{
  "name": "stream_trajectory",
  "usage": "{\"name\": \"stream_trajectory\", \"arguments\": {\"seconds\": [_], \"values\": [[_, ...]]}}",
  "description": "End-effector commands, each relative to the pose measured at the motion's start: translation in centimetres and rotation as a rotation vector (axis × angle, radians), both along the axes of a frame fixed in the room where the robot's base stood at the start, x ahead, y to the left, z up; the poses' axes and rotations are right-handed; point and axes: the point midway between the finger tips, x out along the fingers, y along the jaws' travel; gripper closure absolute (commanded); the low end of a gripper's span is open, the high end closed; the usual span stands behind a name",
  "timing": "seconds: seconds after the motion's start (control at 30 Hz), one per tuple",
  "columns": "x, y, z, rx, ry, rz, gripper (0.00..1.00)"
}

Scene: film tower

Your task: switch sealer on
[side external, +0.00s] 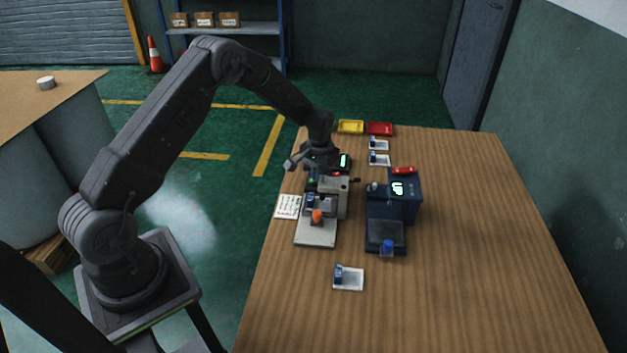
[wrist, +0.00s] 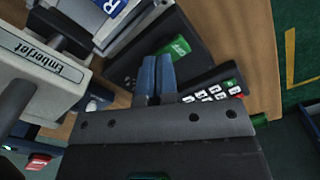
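My gripper (wrist: 156,75) shows in the wrist view with its two blue fingers side by side and shut, nothing visible between them. The fingertips are near a dark box with a green switch or label (wrist: 176,48); I cannot tell whether they touch it. A light grey machine marked Emberjet (wrist: 42,60) is to their left. In the side view my gripper (side external: 318,160) is over the back of a grey machine (side external: 333,184) with a red button and an orange knob. A dark blue machine (side external: 405,205) with a lit display stands to the right. I cannot tell which is the sealer.
A black keypad unit with white keys (wrist: 210,92) is right of my fingers. Yellow (side external: 351,127) and red (side external: 380,129) trays are at the table's back edge. Small white trays with blue items (side external: 349,279) stand in front and behind. The table's right side is clear.

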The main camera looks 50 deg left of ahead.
Motion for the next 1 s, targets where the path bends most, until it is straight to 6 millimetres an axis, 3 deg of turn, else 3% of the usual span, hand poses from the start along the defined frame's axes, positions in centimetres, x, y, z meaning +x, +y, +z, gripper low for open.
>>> {"name": "stream_trajectory", "arguments": {"seconds": [0.27,1.0], "values": [[0.0,0.0,-0.1,0.0,0.001,0.0,1.0],[0.0,0.0,5.5,0.0,0.0,0.0,1.0]]}}
